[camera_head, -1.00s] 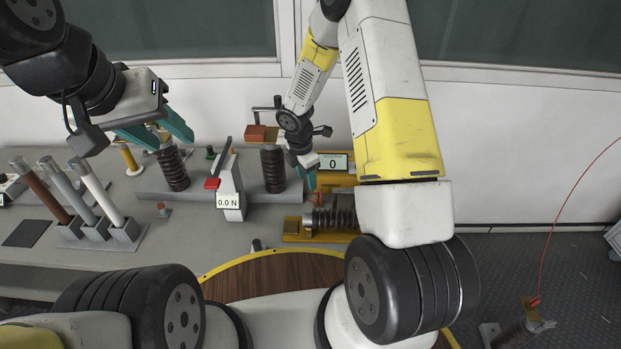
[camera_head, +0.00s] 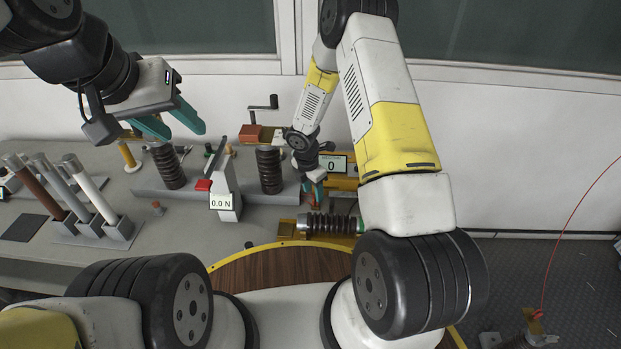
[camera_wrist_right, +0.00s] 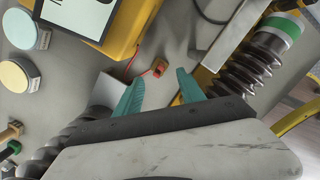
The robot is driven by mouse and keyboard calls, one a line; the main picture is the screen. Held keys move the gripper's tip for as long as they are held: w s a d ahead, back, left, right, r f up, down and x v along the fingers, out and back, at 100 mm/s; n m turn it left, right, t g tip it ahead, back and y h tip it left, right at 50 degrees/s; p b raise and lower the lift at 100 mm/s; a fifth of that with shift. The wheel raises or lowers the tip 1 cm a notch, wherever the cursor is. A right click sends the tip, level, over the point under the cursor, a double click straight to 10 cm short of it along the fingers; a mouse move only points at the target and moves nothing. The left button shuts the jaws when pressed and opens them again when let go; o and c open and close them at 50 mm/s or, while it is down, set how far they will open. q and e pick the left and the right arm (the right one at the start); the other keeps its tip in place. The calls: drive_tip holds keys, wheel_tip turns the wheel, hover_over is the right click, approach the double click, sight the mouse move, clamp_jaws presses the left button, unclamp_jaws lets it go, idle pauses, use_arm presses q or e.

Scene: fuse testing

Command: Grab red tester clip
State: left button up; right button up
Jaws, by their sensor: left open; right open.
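The red tester clip (camera_wrist_right: 158,67) appears as a small red-and-tan piece with a thin red wire in the right wrist view. It lies just beyond the teal fingertips, roughly between them in the picture. My right gripper (camera_wrist_right: 160,78) is open and the fingers do not touch the clip as far as I can see. In the head view my right gripper (camera_head: 314,187) hangs low by the yellow tester with a "0" display (camera_head: 333,164), and a small red spot shows at its tips. My left gripper (camera_head: 184,130) is open and empty above the left of the bench.
A ribbed fuse with a green band (camera_wrist_right: 247,70) lies right of my right gripper. A force gauge reading 0.0 N (camera_head: 222,200) and upright dark ribbed insulators (camera_head: 269,170) stand left of it. Slanted rods (camera_head: 95,190) stand at the left. A red wire (camera_head: 565,235) hangs far right.

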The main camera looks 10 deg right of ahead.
sight(315, 202)
drive_tip(key=f, duration=0.3)
drive_tip(key=d+f, duration=0.1)
drive_tip(key=f, duration=0.1)
drive_tip(key=shift+w, duration=0.4)
drive_tip(key=shift+c, duration=0.5)
clamp_jaws()
